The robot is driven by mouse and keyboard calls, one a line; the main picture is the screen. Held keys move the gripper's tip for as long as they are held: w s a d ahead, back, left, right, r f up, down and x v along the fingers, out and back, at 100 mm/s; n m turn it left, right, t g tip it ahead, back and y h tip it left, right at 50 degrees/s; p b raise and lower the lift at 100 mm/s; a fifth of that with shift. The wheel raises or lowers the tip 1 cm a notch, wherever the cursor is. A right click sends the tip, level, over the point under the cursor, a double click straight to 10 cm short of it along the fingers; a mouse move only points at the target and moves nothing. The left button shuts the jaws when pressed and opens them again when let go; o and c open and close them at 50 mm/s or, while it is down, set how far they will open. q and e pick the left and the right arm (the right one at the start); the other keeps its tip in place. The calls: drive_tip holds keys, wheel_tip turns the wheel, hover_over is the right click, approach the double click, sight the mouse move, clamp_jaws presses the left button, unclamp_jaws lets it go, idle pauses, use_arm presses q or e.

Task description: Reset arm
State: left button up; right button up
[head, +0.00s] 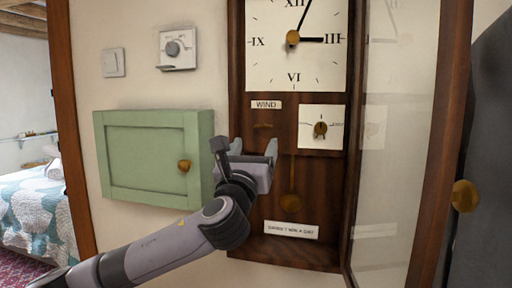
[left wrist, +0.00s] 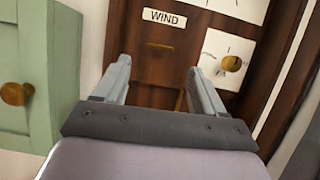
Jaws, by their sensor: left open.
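My left gripper (head: 256,150) is in front of the lower part of a wooden wall clock (head: 240,120). In the left wrist view its two fingers (left wrist: 155,85) are apart with nothing between them. Beyond the fingers are the clock's dark wood panel, a small slot under the WIND label (left wrist: 164,17), and a white dial with a brass knob (left wrist: 232,63). The gripper partly covers the panel below the slot in the head view. My right gripper is in neither view.
The clock's glass door (head: 400,150) stands open to the right, with a brass knob (head: 465,196). A green wall cabinet (head: 150,157) with a brass knob is shut, left of the gripper. A thermostat (head: 177,48) and light switch (head: 113,62) are above it. A pendulum (head: 291,203) hangs below.

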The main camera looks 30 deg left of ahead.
use_arm(q)
drive_tip(key=shift+f, duration=0.1)
idle(0.4)
drive_tip(key=s+d+f+n+g+h, duration=0.1)
drive_tip(key=d+f+n+g+h, duration=0.2)
drive_tip(key=f, duration=0.8)
drive_tip(key=s+d+f+n+g+h, duration=0.25)
drive_tip(key=f+n, duration=0.25)
drive_tip(key=f, duration=0.6)
drive_tip(key=s+d+f+n+g+h, duration=0.1)
drive_tip(key=d+f+n+h, duration=0.2)
drive_tip(key=f, duration=0.8)
drive_tip(key=s+f+n+g, duration=0.5)
drive_tip(key=s+f+n, duration=1.4)
drive_tip(key=s+f, duration=0.3)
drive_tip(key=shift+s+d, duration=0.35)
drive_tip(key=shift+s, duration=0.25)
drive_tip(key=shift+y, duration=0.25)
